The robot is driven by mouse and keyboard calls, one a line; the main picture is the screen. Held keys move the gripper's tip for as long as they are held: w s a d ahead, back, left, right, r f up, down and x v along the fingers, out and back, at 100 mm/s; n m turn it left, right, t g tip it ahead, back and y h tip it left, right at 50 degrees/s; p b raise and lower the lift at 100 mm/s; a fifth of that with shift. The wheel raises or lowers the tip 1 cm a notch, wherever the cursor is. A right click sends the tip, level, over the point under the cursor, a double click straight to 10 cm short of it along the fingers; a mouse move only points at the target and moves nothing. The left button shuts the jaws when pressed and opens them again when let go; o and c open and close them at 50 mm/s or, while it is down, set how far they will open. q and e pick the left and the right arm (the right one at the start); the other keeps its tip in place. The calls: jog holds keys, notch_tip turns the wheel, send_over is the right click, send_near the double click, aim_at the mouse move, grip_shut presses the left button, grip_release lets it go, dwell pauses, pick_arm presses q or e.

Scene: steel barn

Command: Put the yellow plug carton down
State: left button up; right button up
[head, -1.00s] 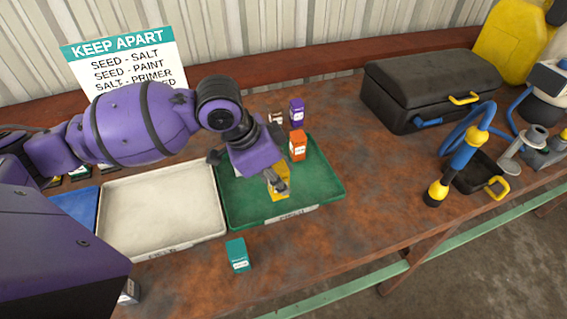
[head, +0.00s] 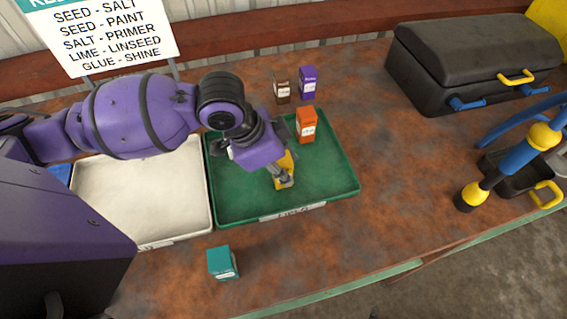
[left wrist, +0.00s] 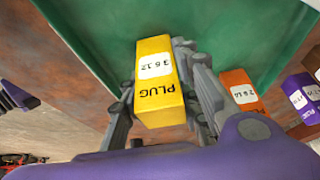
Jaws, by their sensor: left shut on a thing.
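The yellow plug carton (head: 287,163) is between the fingers of my left gripper (head: 284,180), over the green tray (head: 235,205). My left gripper is shut on it. In the left wrist view the yellow carton (left wrist: 157,85) shows its PLUG label, with a finger on each side and the green tray (left wrist: 215,25) behind it. Whether its base touches the tray floor I cannot tell. An orange carton (head: 306,125) stands in the same tray, behind and to the right of the gripper.
A white tray (head: 145,195) adjoins the green one on the left. A teal carton (head: 222,263) stands on the bench in front. Brown (head: 282,91) and purple (head: 307,83) cartons stand behind the green tray. A black case (head: 470,60) is at the back right. The tray's right front is clear.

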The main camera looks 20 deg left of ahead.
pick_arm(q)
jog(key=shift+r, duration=0.2)
jog(key=shift+w+f, duration=0.1)
jog(key=shift+f, duration=0.05)
jog(key=o, duration=1.1)
jog(key=shift+o, duration=0.3)
jog(key=p+v, duration=0.1)
jog(key=v, duration=1.1)
jog(key=shift+p, duration=0.4)
pick_arm(e)
jog(key=shift+w+a+r, duration=0.3)
jog(key=shift+a+r, duration=0.25)
jog(key=shift+r, duration=0.3)
jog(key=shift+d, duration=0.15)
